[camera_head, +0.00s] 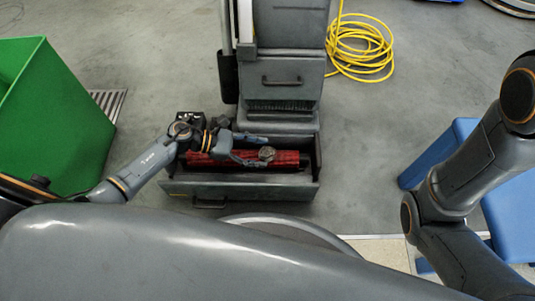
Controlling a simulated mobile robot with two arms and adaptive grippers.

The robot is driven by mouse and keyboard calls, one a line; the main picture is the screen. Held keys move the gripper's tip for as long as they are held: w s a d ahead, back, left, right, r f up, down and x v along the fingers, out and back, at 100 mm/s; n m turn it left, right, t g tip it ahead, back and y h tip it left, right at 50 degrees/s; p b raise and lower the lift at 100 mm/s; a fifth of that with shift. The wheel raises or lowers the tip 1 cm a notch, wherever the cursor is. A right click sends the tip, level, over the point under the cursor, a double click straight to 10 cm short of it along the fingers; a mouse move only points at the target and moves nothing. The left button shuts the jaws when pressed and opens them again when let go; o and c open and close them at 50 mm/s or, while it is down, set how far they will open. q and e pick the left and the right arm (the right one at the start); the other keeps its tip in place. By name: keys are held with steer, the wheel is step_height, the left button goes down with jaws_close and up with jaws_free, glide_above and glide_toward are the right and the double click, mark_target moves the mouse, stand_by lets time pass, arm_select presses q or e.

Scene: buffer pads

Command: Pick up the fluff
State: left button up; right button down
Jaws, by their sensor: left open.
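The fluff (266,154) is a small grey-brown clump on the red roller (288,160) in the open drawer (250,186) of a grey machine. My left gripper (262,149) reaches in from the left, over the roller. Its fingers are spread, one on the far side and one on the near side of the fluff. I cannot tell whether a finger touches it. The gripper covers part of the roller's left half. My right arm shows at the right, but its gripper is out of view.
The grey machine (286,75) stands behind the drawer. A green bin (55,120) is at the left and a blue stool-like object (510,205) at the right. A coiled yellow hose (362,50) lies on the floor behind. The floor right of the drawer is clear.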

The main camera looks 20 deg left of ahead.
mark_target(269, 152)
arm_select(q)
steer(key=b+x, duration=0.1)
steer(key=x, duration=0.1)
steer(key=b+x, duration=0.1)
steer(key=x, duration=0.1)
steer(key=shift+w+a+b, duration=0.2)
steer(key=shift+w+b, duration=0.15)
steer(key=shift+w+d+f, duration=0.15)
steer(key=shift+d, duration=0.35)
steer(key=c, duration=0.9)
